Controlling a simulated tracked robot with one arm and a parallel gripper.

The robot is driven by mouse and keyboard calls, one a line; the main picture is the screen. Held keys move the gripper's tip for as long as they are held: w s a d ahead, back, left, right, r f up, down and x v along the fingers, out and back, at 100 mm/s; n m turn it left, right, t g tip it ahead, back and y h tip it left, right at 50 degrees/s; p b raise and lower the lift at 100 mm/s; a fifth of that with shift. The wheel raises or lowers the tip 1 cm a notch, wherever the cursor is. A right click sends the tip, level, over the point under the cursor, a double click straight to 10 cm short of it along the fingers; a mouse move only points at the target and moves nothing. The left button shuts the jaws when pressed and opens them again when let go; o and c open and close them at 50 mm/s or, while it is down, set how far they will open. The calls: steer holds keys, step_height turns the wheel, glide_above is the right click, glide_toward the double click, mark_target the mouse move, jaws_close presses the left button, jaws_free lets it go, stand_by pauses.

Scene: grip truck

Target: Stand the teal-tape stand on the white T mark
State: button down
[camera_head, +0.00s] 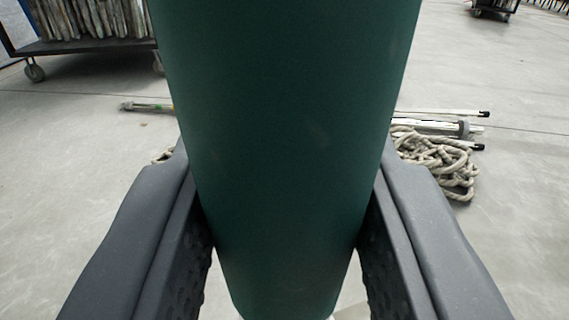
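A large dark green, smooth column (285,130) fills the middle of the view from the top edge almost to the bottom. It looks narrower toward the bottom. No teal tape shows on the part in view, so I cannot tell if it is the teal-tape stand. My gripper (284,215) has one dark grey finger on each side of the column, and both textured pads press against it. A small white patch (352,312) shows on the floor at the bottom edge, right of the column. I cannot tell if it belongs to the white T mark. The column hides the floor behind it.
A coiled rope (440,160) and white poles with black ends (440,127) lie on the floor at right. Another pole end (145,106) shows at left. A wheeled cart (85,45) stands at back left, another (495,6) at back right.

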steer(key=shift+s+r, duration=0.4)
steer(key=shift+a+r+p, duration=0.1)
steer(key=shift+r+p, duration=1.85)
steer(key=shift+r, duration=0.4)
